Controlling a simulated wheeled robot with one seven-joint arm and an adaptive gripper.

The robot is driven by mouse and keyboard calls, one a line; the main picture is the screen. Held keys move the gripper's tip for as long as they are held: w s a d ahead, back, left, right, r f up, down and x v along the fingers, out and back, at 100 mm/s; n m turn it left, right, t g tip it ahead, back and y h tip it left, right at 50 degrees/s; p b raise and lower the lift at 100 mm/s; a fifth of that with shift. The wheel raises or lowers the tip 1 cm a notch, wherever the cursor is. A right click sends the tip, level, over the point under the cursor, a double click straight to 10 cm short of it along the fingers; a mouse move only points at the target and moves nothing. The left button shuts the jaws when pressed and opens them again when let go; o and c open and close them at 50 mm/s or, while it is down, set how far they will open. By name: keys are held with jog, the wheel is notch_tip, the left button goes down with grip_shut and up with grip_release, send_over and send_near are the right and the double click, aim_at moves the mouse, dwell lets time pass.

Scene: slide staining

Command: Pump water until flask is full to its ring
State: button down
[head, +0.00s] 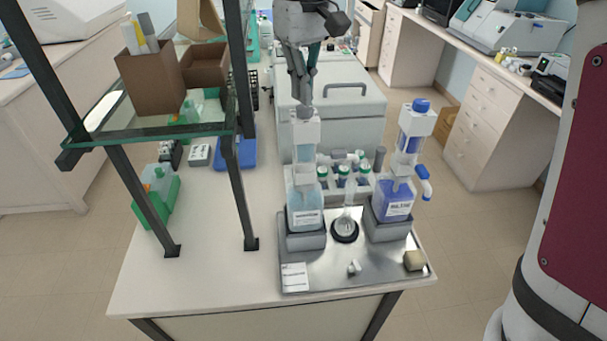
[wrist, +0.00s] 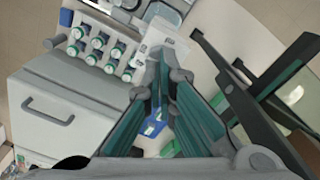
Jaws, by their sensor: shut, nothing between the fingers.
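The water dispenser bottle (head: 305,205), with pale blue liquid and a white pump head (head: 304,135), stands in a grey holder on the left of the steel tray. My gripper (head: 304,98) is shut and points down at the grey top of this pump. Whether the fingertips touch it, I cannot tell. In the wrist view the closed fingers (wrist: 166,72) lie against the white pump head (wrist: 167,40). A small clear flask (head: 346,217) with a narrow neck stands on a round black base (head: 345,233) between the two bottles. Its water level and ring are too small to make out.
A dark blue stain bottle (head: 396,202) with a blue cap stands on the right of the tray (head: 330,272). Green-capped vials (head: 343,173) stand behind. A glass shelf (head: 150,128) on dark posts stands at left. The white bench is clear in front left.

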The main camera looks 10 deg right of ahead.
aim_at(305, 107)
jog(key=shift+f, duration=2.75)
jog(key=shift+s+f, duration=0.1)
jog(key=shift+f, duration=0.05)
jog(key=shift+r+p, duration=0.75)
jog(key=shift+r, duration=2.45)
jog(key=shift+f, duration=0.15)
jog(key=shift+f, duration=3)
